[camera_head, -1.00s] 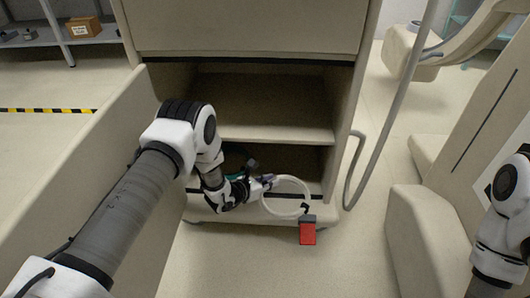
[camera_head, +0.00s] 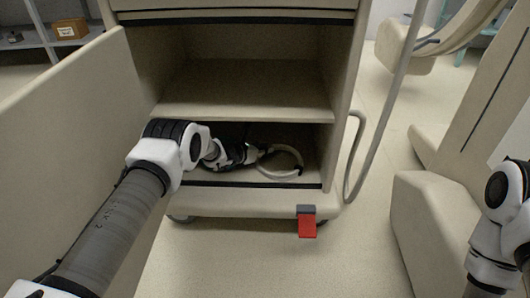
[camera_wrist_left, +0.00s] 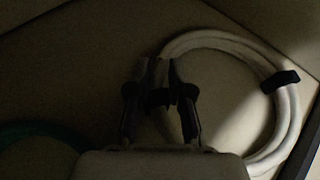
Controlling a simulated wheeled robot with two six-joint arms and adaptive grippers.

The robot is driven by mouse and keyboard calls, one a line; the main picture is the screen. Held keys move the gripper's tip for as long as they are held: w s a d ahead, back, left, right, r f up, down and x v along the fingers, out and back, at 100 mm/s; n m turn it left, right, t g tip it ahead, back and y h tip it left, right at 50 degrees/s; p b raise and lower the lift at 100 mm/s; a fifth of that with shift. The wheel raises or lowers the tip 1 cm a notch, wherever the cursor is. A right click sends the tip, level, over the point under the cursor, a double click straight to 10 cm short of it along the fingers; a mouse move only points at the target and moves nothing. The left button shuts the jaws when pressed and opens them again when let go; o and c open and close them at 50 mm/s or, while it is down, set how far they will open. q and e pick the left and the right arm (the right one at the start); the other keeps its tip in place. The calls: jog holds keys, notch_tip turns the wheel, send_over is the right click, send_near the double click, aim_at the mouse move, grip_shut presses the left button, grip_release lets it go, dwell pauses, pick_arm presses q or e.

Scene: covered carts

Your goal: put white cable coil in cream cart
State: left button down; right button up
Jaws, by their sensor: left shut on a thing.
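The cream cart (camera_head: 240,112) stands open ahead of me, with an upper and a lower compartment. My left gripper (camera_head: 257,154) reaches into the lower compartment. It is shut on the white cable coil (camera_head: 297,156), a ring that extends to the right of the fingers inside the compartment. In the left wrist view the coil (camera_wrist_left: 292,110) has a dark tie, and the gripper's fingers (camera_wrist_left: 159,80) close on its left side. The dim light hides whether the coil touches the compartment floor. My right gripper is out of the picture.
The cart's open door (camera_head: 75,105) stands to the left of my left arm. A red pedal (camera_head: 307,226) sits at the cart's front base. A grey hose (camera_head: 359,165) hangs on the right side. A green item (camera_wrist_left: 35,130) lies at the left in the wrist view.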

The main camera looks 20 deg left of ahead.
pick_arm(q)
jog(key=c, duration=1.1)
grip_release()
jog(key=shift+o, duration=0.2)
jog(key=shift+r, duration=0.15)
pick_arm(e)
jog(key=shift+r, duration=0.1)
pick_arm(q)
jog(key=p+v, duration=0.7)
jog(key=v, duration=0.4)
jog(key=shift+s+a+r+p, duration=0.1)
jog(key=shift+s+a+p, duration=0.05)
jog(key=shift+s+p, duration=0.15)
jog(key=shift+s, duration=0.15)
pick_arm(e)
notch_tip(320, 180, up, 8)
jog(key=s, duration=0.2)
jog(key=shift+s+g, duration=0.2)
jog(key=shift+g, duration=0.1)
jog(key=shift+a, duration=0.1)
